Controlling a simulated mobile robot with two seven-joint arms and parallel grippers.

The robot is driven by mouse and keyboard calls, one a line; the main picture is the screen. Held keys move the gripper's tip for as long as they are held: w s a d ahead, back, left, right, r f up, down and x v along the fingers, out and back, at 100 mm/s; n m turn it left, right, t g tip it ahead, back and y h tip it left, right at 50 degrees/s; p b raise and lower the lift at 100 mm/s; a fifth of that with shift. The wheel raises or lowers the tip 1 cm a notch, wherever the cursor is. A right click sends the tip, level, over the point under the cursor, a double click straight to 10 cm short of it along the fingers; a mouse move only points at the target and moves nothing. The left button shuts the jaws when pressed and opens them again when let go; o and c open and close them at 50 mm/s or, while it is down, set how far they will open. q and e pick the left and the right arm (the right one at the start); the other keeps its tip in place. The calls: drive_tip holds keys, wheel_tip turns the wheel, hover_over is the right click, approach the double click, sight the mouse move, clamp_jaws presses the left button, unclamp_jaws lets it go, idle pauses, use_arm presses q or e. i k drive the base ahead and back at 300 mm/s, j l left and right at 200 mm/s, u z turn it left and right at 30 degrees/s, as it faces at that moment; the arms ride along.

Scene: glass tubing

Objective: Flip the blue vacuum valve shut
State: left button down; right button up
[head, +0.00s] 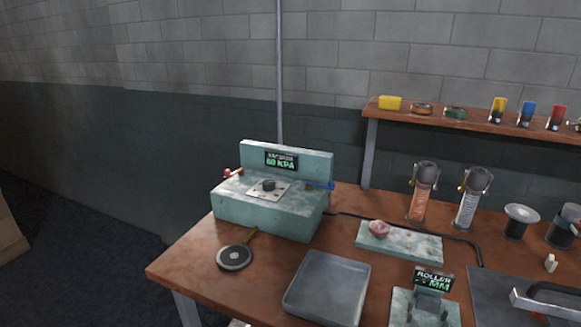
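The blue vacuum valve (320,185) is a small lever at the right end of the pale green vacuum station (262,216), lying roughly sideways. The display (281,160) on the station's back panel seems to read "VACUUM 60 KPA". A red lever (232,173) sits at the station's left end. Neither of my grippers shows in the head view, so nothing of mine is near the valve.
The station stands at the back left of the brown bench (185,262). A round black disc tool (235,257) and a grey tray (327,288) lie in front. A black hose (400,223) runs right. The roller stand (425,305) is front right. A shelf (450,125) stands behind.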

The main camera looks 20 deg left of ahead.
sight(332, 183)
drive_tip(key=i+j, duration=0.1)
drive_tip(key=j, duration=0.45)
drive_tip(key=i+j, duration=0.1)
drive_tip(key=j, duration=0.45)
drive_tip(key=i+j+z, duration=0.1)
drive_tip(key=j, duration=0.5)
drive_tip(key=z, duration=1.2)
